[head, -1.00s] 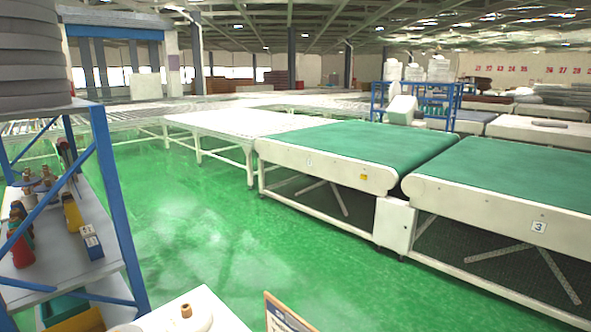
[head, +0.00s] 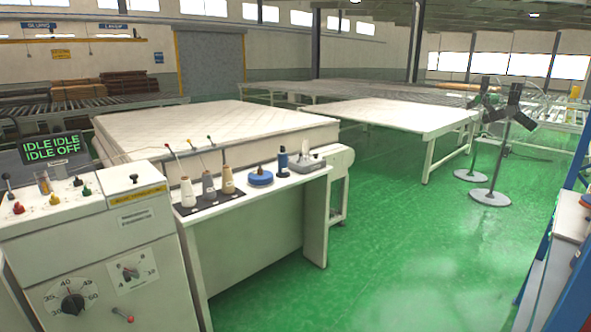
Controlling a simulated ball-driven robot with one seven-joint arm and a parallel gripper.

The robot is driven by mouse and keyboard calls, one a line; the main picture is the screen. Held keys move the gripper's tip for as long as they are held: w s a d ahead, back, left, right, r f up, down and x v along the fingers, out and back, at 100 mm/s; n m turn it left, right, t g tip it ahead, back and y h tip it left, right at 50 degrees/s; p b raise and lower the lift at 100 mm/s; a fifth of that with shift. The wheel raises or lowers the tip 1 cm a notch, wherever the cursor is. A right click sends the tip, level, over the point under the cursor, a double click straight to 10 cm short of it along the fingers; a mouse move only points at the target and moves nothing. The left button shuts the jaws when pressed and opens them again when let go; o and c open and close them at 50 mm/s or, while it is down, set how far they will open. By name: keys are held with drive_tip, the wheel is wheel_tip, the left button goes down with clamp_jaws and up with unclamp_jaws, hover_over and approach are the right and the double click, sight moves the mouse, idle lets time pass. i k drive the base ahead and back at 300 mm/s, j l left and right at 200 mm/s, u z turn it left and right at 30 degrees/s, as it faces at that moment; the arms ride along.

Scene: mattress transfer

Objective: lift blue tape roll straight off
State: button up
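A blue tape roll (head: 260,179) lies flat on the top of a white bench (head: 233,206), near its middle. A small dark upright piece, perhaps a spindle or handle, shows at its centre. Whether the roll sits around a post I cannot tell at this size. My gripper is not in view.
Thread cones (head: 209,187) stand on a dark mat left of the roll. A dark blue bottle (head: 283,160) and a grey device (head: 307,163) stand to its right. A control cabinet (head: 95,235) is at left, a mattress (head: 215,130) behind.

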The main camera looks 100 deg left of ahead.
sight(260, 177)
drive_tip(key=u, duration=2.1)
